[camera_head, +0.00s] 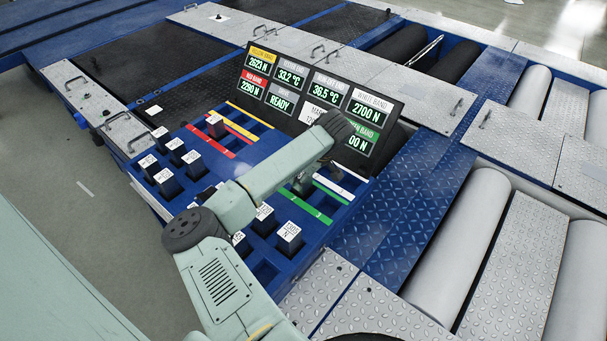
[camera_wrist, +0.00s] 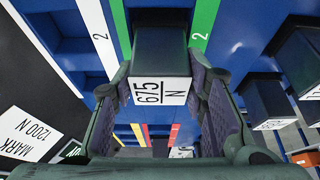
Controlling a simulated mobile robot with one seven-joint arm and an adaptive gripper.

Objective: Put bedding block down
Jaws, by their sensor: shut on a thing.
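My gripper (camera_wrist: 162,72) is shut on a dark block with a white label reading 675 N (camera_wrist: 162,91), in the middle of the wrist view. In the head view, my arm reaches over the blue tray (camera_head: 262,160); my forearm and wrist hide much of the gripper and the held block.
Labelled blocks stand in tray pockets at the left (camera_head: 167,182), front (camera_head: 289,236) and near the red strip (camera_head: 215,126). A display panel (camera_head: 312,100) rises behind the tray, close to my wrist. Rollers (camera_head: 462,240) and tread plates lie to the right.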

